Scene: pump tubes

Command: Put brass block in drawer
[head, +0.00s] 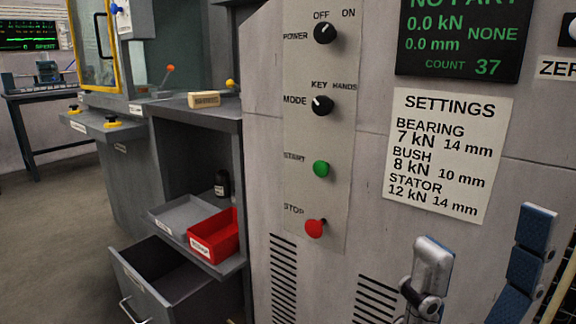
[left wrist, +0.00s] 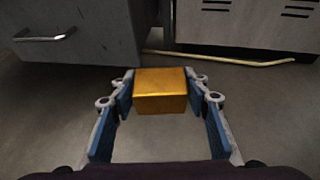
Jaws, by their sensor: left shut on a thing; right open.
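The brass block (left wrist: 160,92) is a small golden box between the fingertips of my left gripper (left wrist: 161,88) in the left wrist view. That gripper is shut on it and holds it above the grey floor; neither shows in the head view. The drawer (head: 160,282) is a grey metal one, pulled open at the lower left of the head view. Its inside looks empty where I see it. A grey front with a bar handle (left wrist: 45,37) shows at the upper left of the left wrist view. My right gripper (head: 478,262) is open and empty in front of the machine panel.
Above the drawer, a shelf holds a grey tray (head: 183,216), a red scrap bin (head: 214,236) and a dark bottle (head: 222,183). A tan block (head: 204,99) lies on the ledge above. A pale hose (left wrist: 225,58) lies on the floor. Floor left of the drawer is clear.

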